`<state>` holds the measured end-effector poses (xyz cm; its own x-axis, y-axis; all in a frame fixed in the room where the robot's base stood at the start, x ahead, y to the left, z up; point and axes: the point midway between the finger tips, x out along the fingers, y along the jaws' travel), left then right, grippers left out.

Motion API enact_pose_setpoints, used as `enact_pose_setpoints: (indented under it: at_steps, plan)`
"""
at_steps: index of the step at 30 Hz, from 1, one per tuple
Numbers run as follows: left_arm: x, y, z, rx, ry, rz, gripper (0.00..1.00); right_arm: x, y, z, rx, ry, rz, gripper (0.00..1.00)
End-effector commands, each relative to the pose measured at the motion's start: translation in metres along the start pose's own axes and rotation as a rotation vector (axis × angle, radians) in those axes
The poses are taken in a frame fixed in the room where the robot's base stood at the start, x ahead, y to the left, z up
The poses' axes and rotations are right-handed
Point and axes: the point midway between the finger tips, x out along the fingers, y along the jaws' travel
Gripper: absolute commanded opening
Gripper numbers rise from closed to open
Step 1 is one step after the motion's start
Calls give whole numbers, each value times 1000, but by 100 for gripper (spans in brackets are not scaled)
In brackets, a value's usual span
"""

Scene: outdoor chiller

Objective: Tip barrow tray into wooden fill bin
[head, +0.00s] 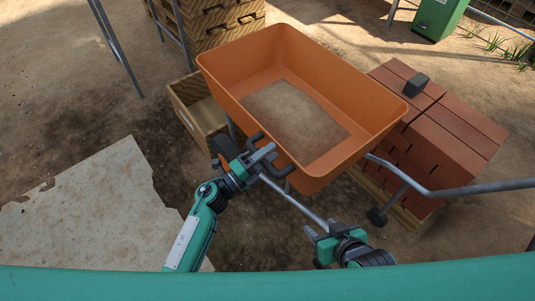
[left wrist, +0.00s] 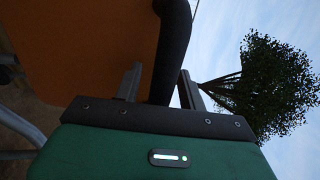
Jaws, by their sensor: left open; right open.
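The orange barrow tray (head: 359,146) sits level on its frame, with a layer of sandy material (head: 295,117) on its floor. A dark handle (head: 285,171) is on its near-left side. My left gripper (head: 265,156) is open at this handle. In the left wrist view the dark handle (left wrist: 172,45) runs between the open fingers (left wrist: 160,88), beside the orange tray wall (left wrist: 95,45). The wooden bin (head: 187,113) stands behind and left of the tray, partly hidden by it. My right gripper (head: 316,241) is open and empty, below the tray near a grey frame tube (head: 290,199).
Red bricks (head: 455,140) are stacked on a pallet at the right, with a dark block (head: 416,84) on top. Patterned wooden crates (head: 215,35) stand behind the bin. A grey barrow bar (head: 480,188) extends right. A pale slab (head: 95,215) lies on the ground at left.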

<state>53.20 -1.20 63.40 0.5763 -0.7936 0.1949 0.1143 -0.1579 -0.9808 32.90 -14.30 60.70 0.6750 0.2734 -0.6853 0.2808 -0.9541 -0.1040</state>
Motion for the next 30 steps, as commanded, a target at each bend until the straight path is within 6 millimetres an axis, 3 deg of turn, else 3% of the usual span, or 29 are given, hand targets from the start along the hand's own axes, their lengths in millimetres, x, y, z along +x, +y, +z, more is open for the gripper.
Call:
enact_pose_setpoints:
  at_steps: [3, 9, 30]
  plan:
    - [0, 0, 0, 0, 0, 0, 39, 0, 0, 0, 0, 0, -1, 50]
    - [0, 0, 0, 0, 0, 0, 0, 0, -1, 0, 0, -1, -1, 50]
    - [-1, 0, 0, 0, 0, 0, 0, 0, -1, 1, 0, -1, -2, 50]
